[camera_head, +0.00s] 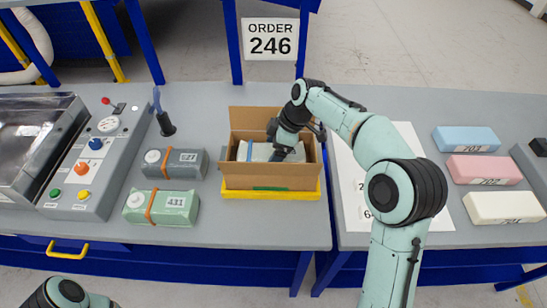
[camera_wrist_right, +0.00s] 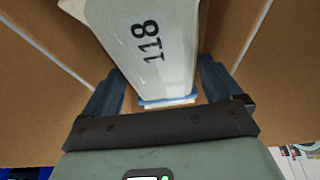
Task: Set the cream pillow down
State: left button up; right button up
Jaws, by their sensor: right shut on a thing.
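The cream pillow (camera_wrist_right: 150,45), a pale block-like pack marked 118, lies between the fingers of my right gripper (camera_wrist_right: 163,75) in the wrist view. In the head view the right gripper (camera_head: 284,150) reaches down into an open cardboard box (camera_head: 270,177), shut on the pillow. The pillow (camera_head: 254,152) shows as a pale grey-white shape inside the box walls, partly hidden by the gripper and the front wall. A blue and white edge shows by the gripper palm. I cannot tell whether the pillow touches the box floor. My left gripper is out of view.
The box stands on a yellow base (camera_head: 270,194). A grey pack (camera_head: 186,163) and a green pack (camera_head: 175,207) with orange straps lie left of it. Blue (camera_head: 466,138), pink (camera_head: 484,170) and cream (camera_head: 503,207) blocks lie right. A control panel (camera_head: 92,165) stands at left.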

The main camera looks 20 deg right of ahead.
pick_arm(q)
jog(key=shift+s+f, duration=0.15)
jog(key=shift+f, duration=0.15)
pick_arm(e)
jog(key=shift+f, duration=1.75)
jog(key=shift+f+b, duration=0.2)
jog(key=shift+b, duration=0.1)
jog(key=o, duration=0.7)
jog(key=shift+r, duration=0.35)
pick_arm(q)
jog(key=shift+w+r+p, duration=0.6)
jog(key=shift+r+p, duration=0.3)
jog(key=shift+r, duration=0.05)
pick_arm(e)
jog(key=v, duration=1.1)
jog(key=shift+d+r, duration=0.15)
jog(key=shift+r, duration=0.25)
